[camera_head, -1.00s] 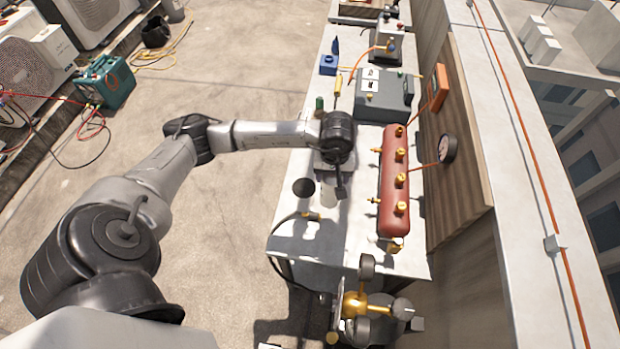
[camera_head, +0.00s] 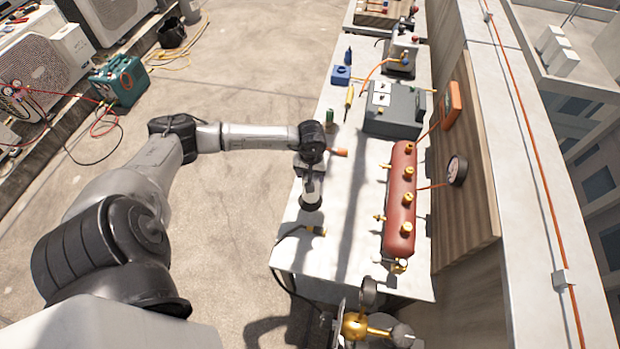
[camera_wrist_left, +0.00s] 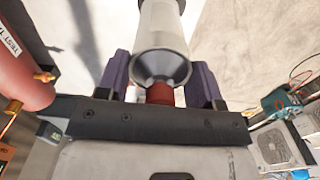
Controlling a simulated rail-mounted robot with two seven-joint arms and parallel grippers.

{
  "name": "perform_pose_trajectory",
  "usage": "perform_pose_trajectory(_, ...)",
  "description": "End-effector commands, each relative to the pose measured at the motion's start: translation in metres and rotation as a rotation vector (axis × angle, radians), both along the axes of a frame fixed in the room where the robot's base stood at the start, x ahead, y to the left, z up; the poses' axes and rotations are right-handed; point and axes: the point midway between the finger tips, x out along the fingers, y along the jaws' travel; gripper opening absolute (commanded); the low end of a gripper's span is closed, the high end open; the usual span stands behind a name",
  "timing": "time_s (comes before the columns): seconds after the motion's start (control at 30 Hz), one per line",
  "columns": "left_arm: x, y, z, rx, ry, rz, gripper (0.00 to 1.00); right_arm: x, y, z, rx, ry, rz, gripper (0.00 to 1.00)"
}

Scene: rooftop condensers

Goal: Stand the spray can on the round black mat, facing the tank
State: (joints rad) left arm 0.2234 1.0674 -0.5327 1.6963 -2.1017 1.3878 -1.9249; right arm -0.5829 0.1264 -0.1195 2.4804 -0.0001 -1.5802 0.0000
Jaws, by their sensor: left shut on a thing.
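The spray can is pale grey-white with a dark flared end. In the head view the can (camera_head: 313,186) hangs below my left gripper (camera_head: 312,168), over the dark round mat (camera_head: 311,204). In the left wrist view the can (camera_wrist_left: 161,32) stands between the purple jaws of my left gripper (camera_wrist_left: 160,84), which is shut on it. A red part (camera_wrist_left: 160,94) shows at its near end. I cannot tell whether its base touches the mat or which way it faces. The red tank (camera_head: 399,200) with brass fittings lies to the right.
An orange handle-like piece (camera_head: 338,152) shows beside the gripper. A small green bottle (camera_head: 329,117), a yellow tool (camera_head: 349,96) and a grey machine (camera_head: 393,110) stand behind. A black hose with a brass end (camera_head: 298,229) lies in front. The table (camera_head: 345,215) is clear between mat and tank.

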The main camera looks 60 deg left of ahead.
Motion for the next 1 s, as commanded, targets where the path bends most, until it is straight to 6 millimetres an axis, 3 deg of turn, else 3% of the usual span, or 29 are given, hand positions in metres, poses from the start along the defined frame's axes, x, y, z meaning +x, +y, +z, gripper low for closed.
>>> perform_pose_trajectory(0.17, -0.002, 0.005, -0.005, -0.001, -0.001, 0.001, 0.09, 0.001, 0.002, 0.002, 0.006, -0.001, -0.003, 0.43)
perform_pose_trajectory(0.5, -0.002, 0.005, -0.041, -0.001, 0.000, 0.002, 0.09, 0.001, 0.004, 0.008, 0.012, -0.003, -0.007, 0.43)
perform_pose_trajectory(0.97, -0.001, 0.005, -0.047, 0.000, -0.001, 0.000, 0.09, 0.001, 0.001, 0.003, 0.002, -0.003, -0.001, 0.43)
perform_pose_trajectory(1.0, -0.002, 0.005, -0.046, 0.000, 0.000, 0.000, 0.62, 0.001, 0.000, 0.004, 0.000, -0.003, 0.001, 0.43)
